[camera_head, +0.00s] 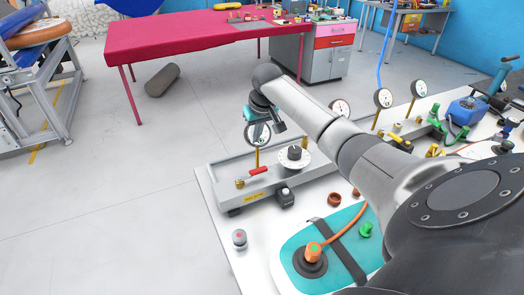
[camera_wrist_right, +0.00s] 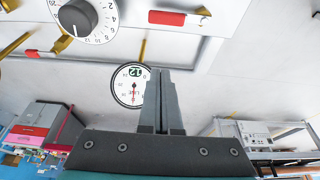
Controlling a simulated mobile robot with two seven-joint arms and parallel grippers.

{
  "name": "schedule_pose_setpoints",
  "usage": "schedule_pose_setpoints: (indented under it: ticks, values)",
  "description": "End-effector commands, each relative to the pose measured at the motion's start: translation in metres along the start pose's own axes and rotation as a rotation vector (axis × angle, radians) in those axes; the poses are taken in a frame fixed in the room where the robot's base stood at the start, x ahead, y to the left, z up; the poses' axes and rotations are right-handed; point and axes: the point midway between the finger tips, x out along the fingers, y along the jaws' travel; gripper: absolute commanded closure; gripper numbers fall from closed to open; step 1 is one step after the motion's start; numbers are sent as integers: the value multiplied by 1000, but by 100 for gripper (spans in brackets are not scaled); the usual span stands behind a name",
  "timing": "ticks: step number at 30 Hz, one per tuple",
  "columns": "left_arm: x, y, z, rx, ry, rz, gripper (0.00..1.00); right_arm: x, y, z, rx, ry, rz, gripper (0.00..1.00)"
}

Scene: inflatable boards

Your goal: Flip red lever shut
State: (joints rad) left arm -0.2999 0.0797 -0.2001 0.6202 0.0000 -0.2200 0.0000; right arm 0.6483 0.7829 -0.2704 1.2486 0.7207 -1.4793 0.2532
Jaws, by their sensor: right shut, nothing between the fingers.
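The red lever (camera_head: 257,171) lies nearly flat along the front of a grey panel (camera_head: 225,173), beside a brass fitting (camera_head: 239,183). In the right wrist view, which looks upside down, the red lever (camera_wrist_right: 179,17) is at the top with a white tip. My right gripper (camera_head: 279,126) hangs above and behind the panel, apart from the lever. In the wrist view its fingers (camera_wrist_right: 160,75) are together and empty, with the lever beyond them. My left gripper is not in view.
A dial knob (camera_head: 294,153) stands right of the lever, and a round gauge (camera_head: 257,133) rises behind it. The white table (camera_head: 215,205) also bears a teal board (camera_head: 300,245) with an orange hose. More gauges and valves stand at right. A red-topped table (camera_head: 190,35) is farther back.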

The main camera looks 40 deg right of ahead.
Motion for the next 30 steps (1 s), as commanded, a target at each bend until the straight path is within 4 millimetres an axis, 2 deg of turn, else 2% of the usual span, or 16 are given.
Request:
schedule_pose_setpoints:
  ticks: [14, 30]
  values:
    - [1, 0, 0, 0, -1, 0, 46, 5, 1, -1, 4, 0, -2, 100]
    - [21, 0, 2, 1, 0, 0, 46, 78, 0, 0, 4, -1, -1, 100]
